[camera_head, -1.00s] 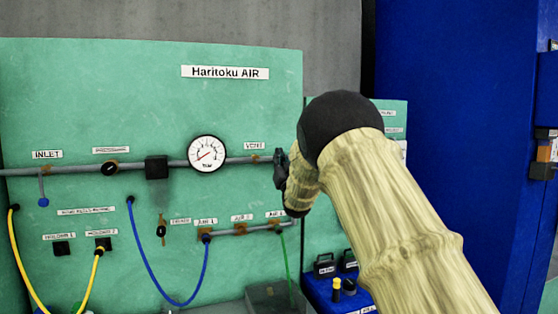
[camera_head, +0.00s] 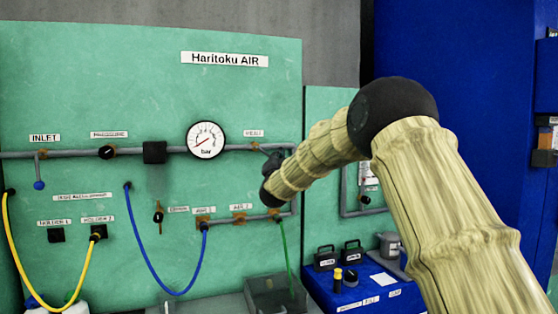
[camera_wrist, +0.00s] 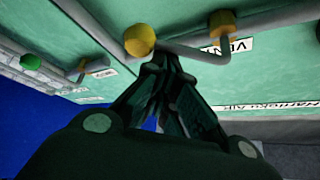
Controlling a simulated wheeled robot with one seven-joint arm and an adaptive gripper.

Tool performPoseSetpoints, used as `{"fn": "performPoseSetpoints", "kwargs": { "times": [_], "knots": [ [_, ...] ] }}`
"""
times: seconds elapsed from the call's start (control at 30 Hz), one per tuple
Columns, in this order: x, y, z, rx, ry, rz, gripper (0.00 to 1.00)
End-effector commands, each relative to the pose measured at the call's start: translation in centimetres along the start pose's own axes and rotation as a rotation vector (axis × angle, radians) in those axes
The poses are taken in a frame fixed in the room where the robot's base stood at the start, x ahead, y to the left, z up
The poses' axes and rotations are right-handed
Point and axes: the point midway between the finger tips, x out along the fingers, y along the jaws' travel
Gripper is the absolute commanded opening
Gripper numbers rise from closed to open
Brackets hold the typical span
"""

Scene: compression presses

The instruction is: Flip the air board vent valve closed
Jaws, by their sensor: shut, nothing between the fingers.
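The air board (camera_head: 90,90) fills the left of the head view. Its VENT label (camera_head: 254,133) is above the right end of the grey pipe, and the label also shows upside down in the wrist view (camera_wrist: 238,46). The vent valve has a brass body (camera_wrist: 222,22) on the pipe. A bent grey lever (camera_wrist: 195,52) runs from it towards a yellow ball knob (camera_wrist: 139,39). My gripper (camera_wrist: 163,62) is shut and empty, its fingertips close beside the knob and lever; contact cannot be told. In the head view my gripper (camera_head: 275,160) partly hides the lever.
A round gauge (camera_head: 206,140) is left of the vent valve. The AIR outlets (camera_head: 240,217) with blue and green hoses lie below. A blue bench (camera_head: 345,292) with small items stands at lower right. A green-knobbed valve (camera_wrist: 30,62) shows in the wrist view.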

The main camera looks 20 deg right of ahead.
Motion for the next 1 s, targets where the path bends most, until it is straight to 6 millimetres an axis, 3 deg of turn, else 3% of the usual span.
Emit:
{"fn": "performPoseSetpoints", "kwargs": {
  "times": [0.7,1.0],
  "knots": [
    [-2.1,0.0,3.6,0.562,-0.001,0.331,0.0],
    [-2.6,-0.4,4.5,0.642,0.0,0.378,0.0]
  ]
}}
